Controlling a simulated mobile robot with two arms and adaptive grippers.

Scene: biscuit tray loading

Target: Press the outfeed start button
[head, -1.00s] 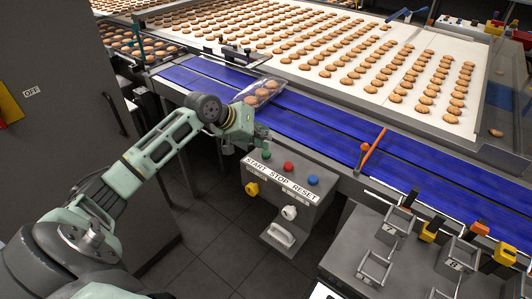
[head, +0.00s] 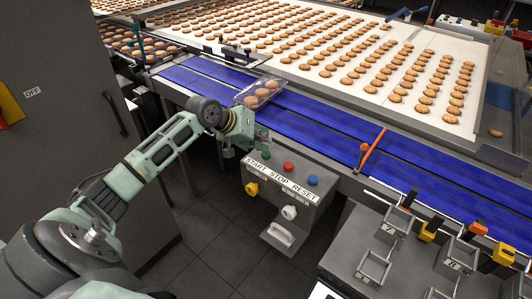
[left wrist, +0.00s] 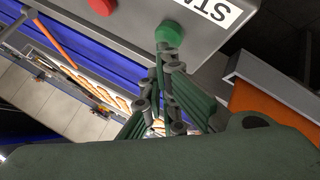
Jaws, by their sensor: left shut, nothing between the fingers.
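The control box (head: 262,185) hangs at the front of the blue conveyor, with a label reading START STOP RESET. The green start button (head: 265,154) is at the left of its top. It also shows in the left wrist view (left wrist: 169,34), large and round. My left gripper (head: 262,140) is shut and empty, just above the green button. In the left wrist view its fingertips (left wrist: 167,56) are right at the button's edge; I cannot tell whether they touch it. The red stop button (head: 288,166) and blue reset button (head: 313,181) are to the right. My right gripper is out of view.
A clear tray of biscuits (head: 261,92) lies on the blue conveyor (head: 300,125) behind my left gripper. A white belt with rows of biscuits (head: 340,70) is beyond. A grey cabinet (head: 60,100) stands at left, and a grey bench with holders (head: 345,245) at right.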

